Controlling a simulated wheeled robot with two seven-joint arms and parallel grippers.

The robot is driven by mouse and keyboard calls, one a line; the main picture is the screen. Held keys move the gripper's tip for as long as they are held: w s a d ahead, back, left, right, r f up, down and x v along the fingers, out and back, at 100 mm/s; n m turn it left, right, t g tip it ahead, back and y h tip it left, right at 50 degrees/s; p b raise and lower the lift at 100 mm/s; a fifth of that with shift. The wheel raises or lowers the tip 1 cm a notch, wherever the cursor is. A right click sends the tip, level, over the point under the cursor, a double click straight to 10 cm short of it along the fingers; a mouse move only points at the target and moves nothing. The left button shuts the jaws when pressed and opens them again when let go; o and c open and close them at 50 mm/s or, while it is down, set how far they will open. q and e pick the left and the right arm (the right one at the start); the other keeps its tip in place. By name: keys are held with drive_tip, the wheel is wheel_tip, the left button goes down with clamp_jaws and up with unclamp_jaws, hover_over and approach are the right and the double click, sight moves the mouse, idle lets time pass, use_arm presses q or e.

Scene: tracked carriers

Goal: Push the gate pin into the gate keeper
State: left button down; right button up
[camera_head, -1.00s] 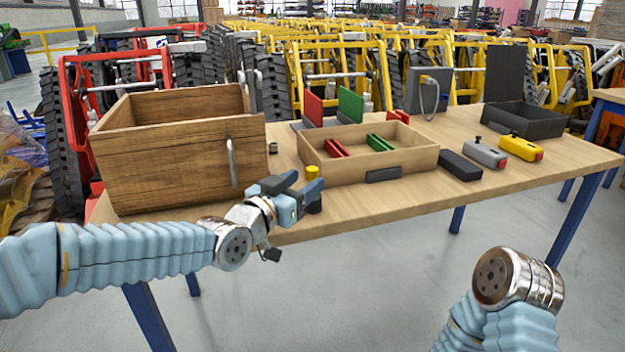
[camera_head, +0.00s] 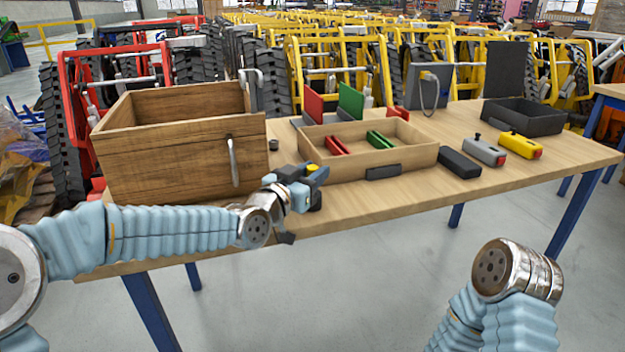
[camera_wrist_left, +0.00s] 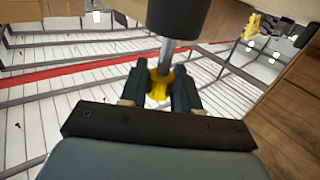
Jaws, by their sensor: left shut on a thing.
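My left gripper (camera_head: 315,175) is at the front edge of the table, just right of the wooden box. It is shut on the yellow head (camera_head: 312,167) of the gate pin; the head also shows between both fingers in the left wrist view (camera_wrist_left: 158,86). A steel shank (camera_wrist_left: 166,54) runs from the yellow head to a black cylinder (camera_wrist_left: 178,18), which shows below the fingers in the head view (camera_head: 314,203). I cannot tell whether this cylinder is the gate keeper, or how deep the shank sits. My right gripper is out of view.
The large wooden box (camera_head: 170,165) with a metal handle stands close on the left. A shallow wooden tray (camera_head: 345,172) with red and green pieces lies behind the gripper. Black, grey and yellow blocks and a dark bin (camera_head: 545,122) are to the right.

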use_arm(q)
drive_tip(key=shift+r, duration=0.6)
drive_tip(key=s+r, duration=1.1)
drive_tip(key=s, duration=0.3)
drive_tip(key=shift+a+r+b, duration=0.4)
drive_tip(key=c, duration=1.3)
unclamp_jaws()
clamp_jaws()
